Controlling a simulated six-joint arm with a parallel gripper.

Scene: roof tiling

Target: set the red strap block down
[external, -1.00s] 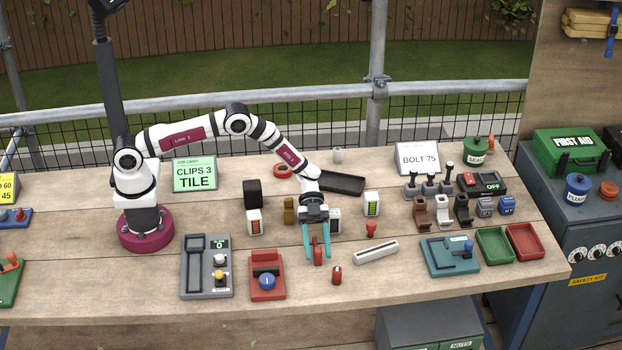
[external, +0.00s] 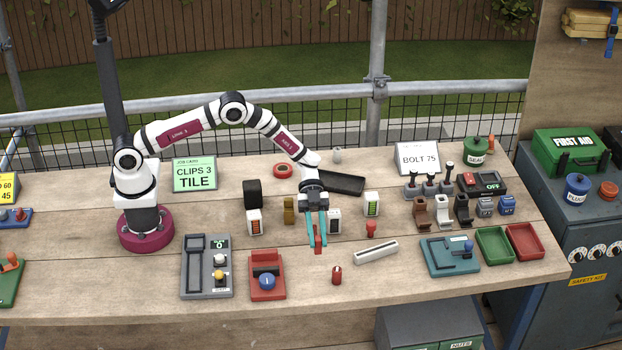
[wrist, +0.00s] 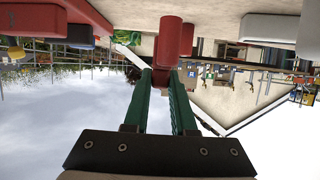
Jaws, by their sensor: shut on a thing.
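The red strap block (external: 318,240) is a small upright red piece between the teal fingers of my gripper (external: 317,243). The gripper points down and is shut on it, near the middle front of the bench. The fingers partly cover the block, and I cannot tell whether its underside touches the bench. In the wrist view the gripper (wrist: 160,76) has a dark red piece between its fingertips, with a red cylinder shape beyond it.
A small red knob piece (external: 337,275) stands in front of the gripper and a pale slotted bar (external: 376,252) lies to the right. The red base with a blue knob (external: 267,275) is front left. A white block (external: 335,222) stands close behind.

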